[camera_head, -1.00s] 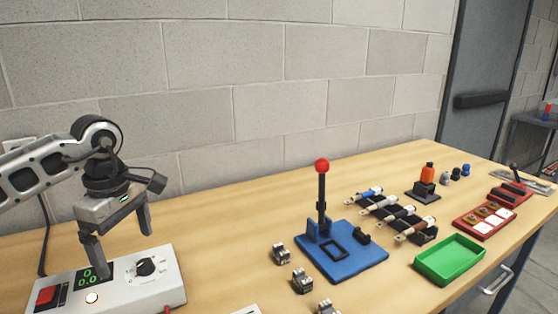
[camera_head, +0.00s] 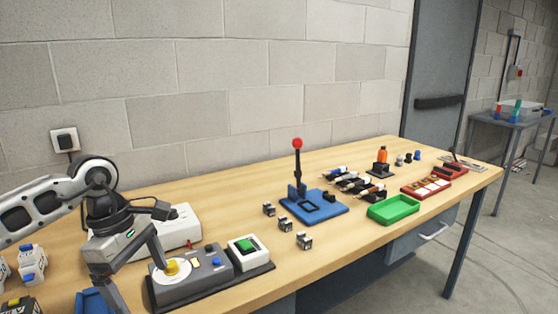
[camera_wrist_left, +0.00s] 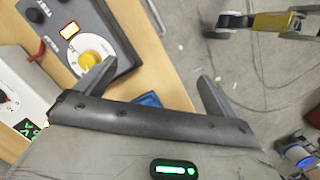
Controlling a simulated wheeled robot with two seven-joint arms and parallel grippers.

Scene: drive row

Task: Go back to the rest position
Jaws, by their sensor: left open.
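My left gripper (camera_head: 132,274) is open and empty in the head view, low at the left over the table's front part. Its two fingers are spread and point down beside a grey control box with a yellow knob (camera_head: 177,267). In the left wrist view the gripper (camera_wrist_left: 157,76) has nothing between its fingers. One finger overlaps the yellow knob (camera_wrist_left: 92,58) there; I cannot tell whether they touch. The other finger is over the floor. My right gripper is in neither view.
A white box (camera_head: 182,229) stands behind the gripper, and a green-button box (camera_head: 246,250) is to the right. A blue lever stand (camera_head: 325,207) and green tray (camera_head: 393,209) are farther right. A blue container (camera_head: 90,301) lies partly hidden at lower left.

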